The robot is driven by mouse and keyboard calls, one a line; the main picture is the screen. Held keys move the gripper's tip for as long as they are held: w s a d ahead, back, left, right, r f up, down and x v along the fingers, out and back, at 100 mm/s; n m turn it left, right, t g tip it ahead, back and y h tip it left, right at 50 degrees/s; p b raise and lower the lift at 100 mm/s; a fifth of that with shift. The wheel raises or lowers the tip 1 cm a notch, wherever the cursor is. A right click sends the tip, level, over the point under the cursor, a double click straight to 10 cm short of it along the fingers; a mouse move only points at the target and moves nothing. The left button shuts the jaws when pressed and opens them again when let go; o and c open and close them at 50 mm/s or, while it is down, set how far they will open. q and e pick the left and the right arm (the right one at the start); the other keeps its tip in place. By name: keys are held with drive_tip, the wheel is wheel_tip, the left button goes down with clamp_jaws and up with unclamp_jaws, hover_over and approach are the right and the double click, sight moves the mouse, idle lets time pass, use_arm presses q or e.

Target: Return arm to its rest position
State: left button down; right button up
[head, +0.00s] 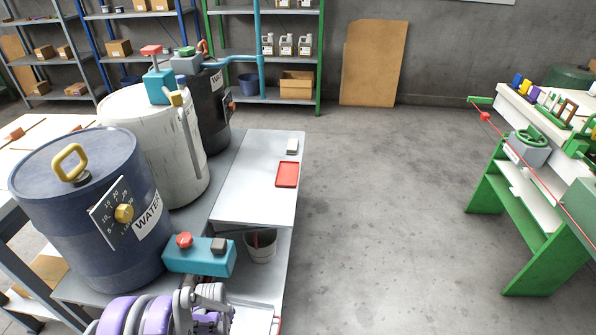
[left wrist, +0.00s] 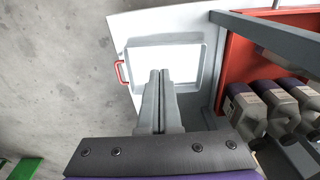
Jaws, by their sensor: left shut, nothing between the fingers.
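My left gripper (left wrist: 160,76) shows in the left wrist view with its two grey fingers together and nothing between them. The fingertips overlap a pale panel with a bright white square area (left wrist: 178,62) in the picture. I cannot tell how far apart they are. In the head view my purple and grey left arm shows at the bottom left, beside the workbench. Its fingers cannot be made out there. My right gripper is in neither view.
A red handle (left wrist: 121,72) is on the panel's left side; grey canisters (left wrist: 288,97) stand to its right. The workbench (head: 243,203) bears a blue water drum (head: 75,190), a white drum (head: 135,115) and a red tray (head: 287,174). Open floor (head: 380,220) separates it from a green-framed bench (head: 520,210).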

use_arm(q)
drive_tip(key=s+d+r+t, duration=0.15)
drive_tip(key=s+r, duration=0.25)
drive_tip(key=r, duration=0.6)
drive_tip(key=s+d+r, duration=0.2)
drive_tip(key=s+r, duration=0.2)
drive_tip(key=r, duration=0.6)
drive_tip(key=s+d+r+n+t, duration=0.1)
drive_tip(key=s+r, duration=0.2)
drive_tip(key=s, duration=0.4)
drive_tip(key=s+d+r+t, duration=0.1)
drive_tip(key=s+r, duration=0.2)
drive_tip(key=s, duration=0.4)
wheel_tip(320, 180, up, 27)
drive_tip(key=t+p, duration=0.1)
drive_tip(key=p, duration=2.2)
drive_tip(key=shift+w+p, duration=0.35)
drive_tip(key=shift+w, duration=0.1)
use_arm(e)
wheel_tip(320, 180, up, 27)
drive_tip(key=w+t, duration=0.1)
use_arm(q)
drive_tip(key=shift+s, duration=0.1)
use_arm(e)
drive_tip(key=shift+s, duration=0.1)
